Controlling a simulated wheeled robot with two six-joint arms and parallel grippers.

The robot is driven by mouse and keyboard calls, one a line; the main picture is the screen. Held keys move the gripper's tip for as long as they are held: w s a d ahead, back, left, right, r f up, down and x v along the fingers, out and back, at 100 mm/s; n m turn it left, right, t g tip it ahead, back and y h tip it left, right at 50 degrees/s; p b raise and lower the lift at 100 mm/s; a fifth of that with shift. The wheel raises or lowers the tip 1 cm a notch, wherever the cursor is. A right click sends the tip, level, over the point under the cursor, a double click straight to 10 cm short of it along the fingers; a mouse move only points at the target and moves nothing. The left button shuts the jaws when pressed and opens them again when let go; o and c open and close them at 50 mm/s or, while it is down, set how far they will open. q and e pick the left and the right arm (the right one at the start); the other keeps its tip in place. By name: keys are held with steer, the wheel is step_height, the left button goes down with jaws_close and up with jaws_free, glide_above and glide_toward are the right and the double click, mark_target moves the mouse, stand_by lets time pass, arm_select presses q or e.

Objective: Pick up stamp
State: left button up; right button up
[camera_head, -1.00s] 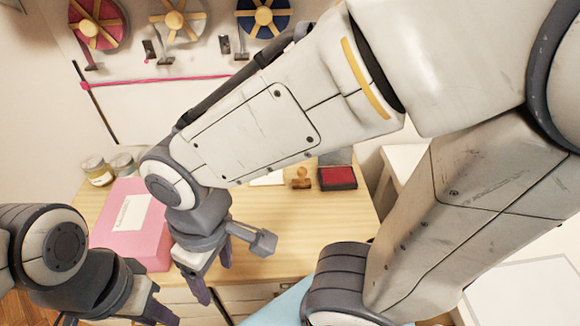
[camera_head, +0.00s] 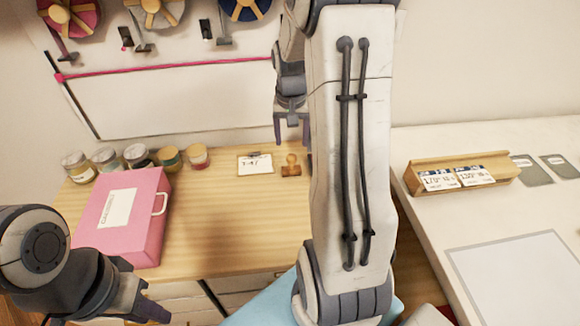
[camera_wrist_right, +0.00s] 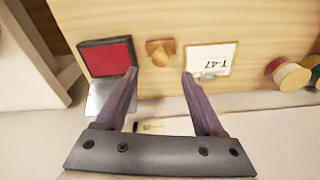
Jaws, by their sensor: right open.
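The wooden stamp (camera_head: 291,168) stands on the wooden table, beside a paper clipboard. In the right wrist view the stamp (camera_wrist_right: 160,53) shows its round knob and brown base, just beyond and between the fingertips. My right gripper (camera_wrist_right: 160,72) is open and empty, its two purple fingers spread apart. In the head view my right gripper (camera_head: 292,135) hangs above and behind the stamp, partly hidden by my right arm. My left gripper (camera_head: 100,312) is low at the left, apart from the stamp; its fingers look spread, with nothing seen between them.
A red ink pad (camera_wrist_right: 106,57) lies beside the stamp. A clipboard (camera_head: 255,165) marked T-47 is on its other side. Several jars (camera_head: 137,156) and a pink box (camera_head: 122,217) stand at the left. A white table (camera_head: 450,215) carries a wooden card holder (camera_head: 460,174).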

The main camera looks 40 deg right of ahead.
mark_target(291, 155)
steer(key=f, duration=0.5)
steer(key=f+p, duration=0.1)
steer(key=f, duration=0.2)
steer(key=shift+w+d+f, duration=0.1)
steer(key=shift+w+d, duration=0.2)
steer(key=shift+w, duration=0.1)
jaws_close()
